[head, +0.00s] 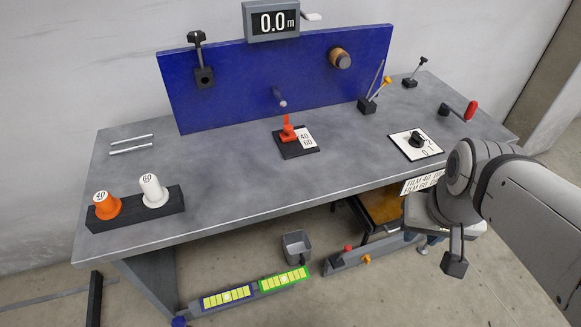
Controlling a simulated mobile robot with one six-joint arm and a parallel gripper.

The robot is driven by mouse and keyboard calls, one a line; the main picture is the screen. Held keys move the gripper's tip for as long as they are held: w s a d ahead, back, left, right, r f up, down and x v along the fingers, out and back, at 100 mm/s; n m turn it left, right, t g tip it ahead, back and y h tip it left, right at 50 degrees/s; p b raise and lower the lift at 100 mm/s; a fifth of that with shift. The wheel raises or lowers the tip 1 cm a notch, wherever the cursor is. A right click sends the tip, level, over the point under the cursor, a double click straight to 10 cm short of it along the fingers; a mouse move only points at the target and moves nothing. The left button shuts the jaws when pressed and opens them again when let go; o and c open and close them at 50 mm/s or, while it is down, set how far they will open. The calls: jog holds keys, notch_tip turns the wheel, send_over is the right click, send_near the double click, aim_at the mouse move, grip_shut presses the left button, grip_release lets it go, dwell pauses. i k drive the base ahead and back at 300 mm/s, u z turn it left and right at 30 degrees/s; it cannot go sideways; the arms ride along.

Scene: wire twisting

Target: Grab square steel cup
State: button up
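A small grey square cup (297,247) with an open top stands low, below the front edge of the table, behind a strip of yellow panels. It looks upright, and nothing is holding it. My arm comes in from the right side and is well to the right of the cup. The arm's fingers cannot be made out, so I cannot tell whether my gripper is open or shut.
The grey table (230,190) carries an orange cone (106,206) and a white cone (153,190) in a black holder, a red-topped fixture (288,131), levers and a dial (416,141). A blue board (240,85) stands behind. Yellow panel strips (228,297) lie in front of the cup.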

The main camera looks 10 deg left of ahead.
aim_at(297, 246)
jog(key=u, duration=0.5)
jog(key=i, duration=0.9)
jog(key=u, duration=0.5)
jog(key=k, duration=0.9)
jog(key=u, duration=0.2)
jog(key=i, duration=0.9)
jog(key=z, duration=0.1)
